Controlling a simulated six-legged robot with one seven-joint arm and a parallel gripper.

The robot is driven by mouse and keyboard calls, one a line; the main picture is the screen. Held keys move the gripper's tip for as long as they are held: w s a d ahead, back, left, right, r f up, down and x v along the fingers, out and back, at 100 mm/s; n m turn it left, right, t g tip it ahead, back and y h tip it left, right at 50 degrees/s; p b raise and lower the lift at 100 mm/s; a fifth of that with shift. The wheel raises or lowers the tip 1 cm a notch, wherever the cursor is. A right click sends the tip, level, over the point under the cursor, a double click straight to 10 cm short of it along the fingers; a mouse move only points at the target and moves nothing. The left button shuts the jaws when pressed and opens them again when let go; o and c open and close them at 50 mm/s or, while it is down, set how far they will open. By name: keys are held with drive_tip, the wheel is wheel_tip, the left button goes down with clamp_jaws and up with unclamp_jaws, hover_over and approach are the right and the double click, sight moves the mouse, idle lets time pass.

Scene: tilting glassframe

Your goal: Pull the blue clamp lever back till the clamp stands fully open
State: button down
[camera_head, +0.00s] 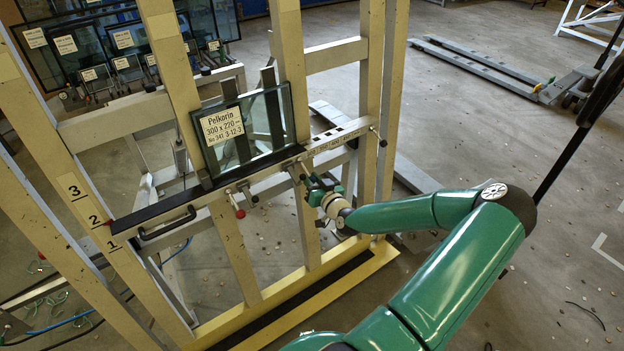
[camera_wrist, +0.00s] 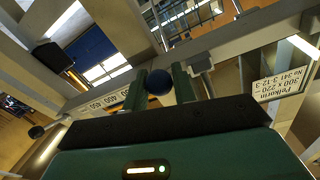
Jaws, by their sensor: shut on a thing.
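My gripper (camera_head: 312,186) is at the front of the frame's crossbar, to the right of the glass pane's middle. In the wrist view its two green fingers stand on either side of a round dark blue knob (camera_wrist: 158,82), the end of the clamp lever, and are shut on it. The rest of the lever is mostly hidden behind the knob and fingers, so its angle is hard to tell. The glass pane (camera_head: 262,128), with a Pelkorin 300 x 220 label (camera_head: 222,126), stands upright on the ledge (camera_head: 160,206) above. The clamp's own jaw cannot be made out.
A red knob (camera_head: 240,213) hangs under the crossbar left of my gripper. A black handle (camera_head: 168,224) is further left. Beige posts (camera_head: 372,90) stand behind and beside the arm. More labelled panes (camera_head: 70,45) stand at the back left.

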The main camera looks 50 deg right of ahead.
drive_tip(key=c, duration=1.2)
unclamp_jaws()
drive_tip(key=shift+w+f, duration=0.1)
drive_tip(key=shift+w, duration=0.05)
drive_tip(key=shift+o, duration=0.2)
drive_tip(key=shift+a, duration=0.15)
